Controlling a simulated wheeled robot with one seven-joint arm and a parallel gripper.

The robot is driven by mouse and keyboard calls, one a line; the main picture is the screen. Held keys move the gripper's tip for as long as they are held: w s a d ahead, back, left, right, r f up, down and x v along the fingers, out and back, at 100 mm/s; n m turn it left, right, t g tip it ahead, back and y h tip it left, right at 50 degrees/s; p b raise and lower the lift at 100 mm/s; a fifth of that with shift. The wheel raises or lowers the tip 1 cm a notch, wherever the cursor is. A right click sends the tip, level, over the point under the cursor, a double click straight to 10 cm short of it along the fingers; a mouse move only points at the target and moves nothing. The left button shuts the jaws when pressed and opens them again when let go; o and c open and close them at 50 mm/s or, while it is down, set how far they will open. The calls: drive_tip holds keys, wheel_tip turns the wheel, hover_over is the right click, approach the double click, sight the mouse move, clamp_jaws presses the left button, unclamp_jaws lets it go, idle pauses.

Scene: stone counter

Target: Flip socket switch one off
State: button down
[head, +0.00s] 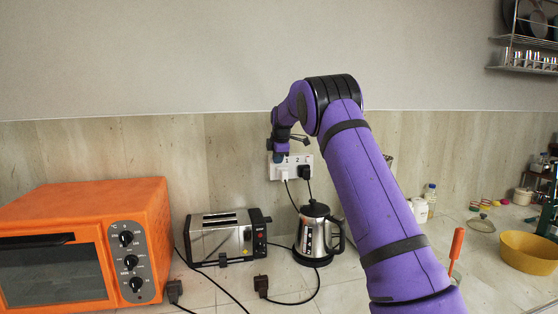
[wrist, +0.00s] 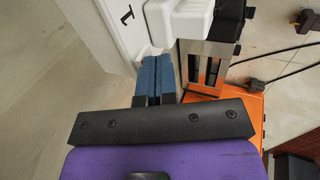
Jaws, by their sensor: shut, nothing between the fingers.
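The white double socket panel (head: 291,160) is on the wall behind the kettle, marked 1 and 2. A white plug (head: 283,174) is in socket one and a black plug (head: 304,172) in socket two. My gripper (head: 279,157) is in front of the panel's upper left part, over the socket one side. In the wrist view its blue fingers (wrist: 157,60) are shut and empty, with their tips at the panel (wrist: 115,30) below the 1 mark and beside the white plug (wrist: 190,22). Switch one is mostly hidden by the fingertips; its position and any contact cannot be told.
A steel toaster (head: 222,236) and a kettle (head: 317,234) stand below the socket, with cords running up and across the counter. An orange oven (head: 150,225) is at left. A yellow bowl (head: 528,252) is at far right.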

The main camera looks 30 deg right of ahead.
idle(0.3)
drive_tip(key=shift+w+d+r, duration=0.15)
drive_tip(key=shift+w+r, duration=0.05)
drive_tip(key=shift+w, duration=0.1)
drive_tip(key=shift+r, duration=0.1)
drive_tip(key=shift+w+r, duration=0.1)
drive_tip(key=shift+r, duration=0.6)
